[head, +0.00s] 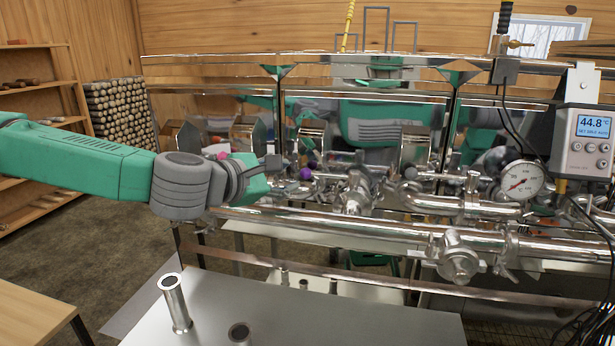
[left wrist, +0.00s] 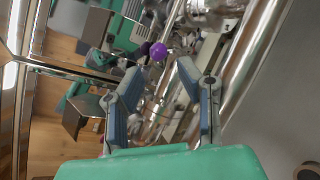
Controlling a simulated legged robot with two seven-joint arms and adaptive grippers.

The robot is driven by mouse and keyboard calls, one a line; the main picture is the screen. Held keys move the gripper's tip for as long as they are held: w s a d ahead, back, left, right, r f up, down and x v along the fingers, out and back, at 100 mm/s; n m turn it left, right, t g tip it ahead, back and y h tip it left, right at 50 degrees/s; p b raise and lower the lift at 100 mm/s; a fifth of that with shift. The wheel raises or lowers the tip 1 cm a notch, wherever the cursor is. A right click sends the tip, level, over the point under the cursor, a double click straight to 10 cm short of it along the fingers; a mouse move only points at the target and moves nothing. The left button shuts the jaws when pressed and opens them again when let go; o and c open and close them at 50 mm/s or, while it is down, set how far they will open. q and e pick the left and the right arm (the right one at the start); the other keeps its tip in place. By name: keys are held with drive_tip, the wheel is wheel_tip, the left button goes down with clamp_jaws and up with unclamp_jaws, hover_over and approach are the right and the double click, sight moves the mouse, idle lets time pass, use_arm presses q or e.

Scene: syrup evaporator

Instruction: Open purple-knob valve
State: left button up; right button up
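The purple knob (head: 306,174) is a small ball on the pipework in front of the shiny evaporator, near the middle of the head view. In the left wrist view the purple knob (left wrist: 158,51) is beyond my fingertips, roughly in line with the gap between them. My left gripper (head: 279,163) comes from the left and points at the knob, a short way to its left. In the left wrist view its two fingers (left wrist: 160,72) are spread apart with nothing between them. The valve body under the knob is hard to make out. My right gripper is not seen directly.
A long steel pipe (head: 340,225) runs across below the knob. A pressure gauge (head: 521,180) and a controller reading 44.8 (head: 588,135) are at the right. A grey table (head: 290,325) with a metal tube fitting (head: 175,303) stands in front. Other valves crowd the knob's right.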

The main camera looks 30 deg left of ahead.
sight(302, 176)
use_arm(q)
drive_tip(key=x, duration=0.2)
drive_tip(key=b+x, duration=0.1)
drive_tip(key=x, duration=0.1)
drive_tip(key=b+x, duration=0.1)
drive_tip(key=x, duration=0.1)
drive_tip(key=shift+w+a+f, duration=0.2)
drive_tip(key=shift+w+f, duration=0.05)
drive_tip(key=shift+f, duration=0.05)
drive_tip(key=shift+w+d, duration=0.1)
drive_tip(key=shift+w, duration=0.4)
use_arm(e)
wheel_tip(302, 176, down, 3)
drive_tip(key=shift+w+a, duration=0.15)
use_arm(q)
drive_tip(key=shift+w+d, duration=0.1)
clamp_jaws()
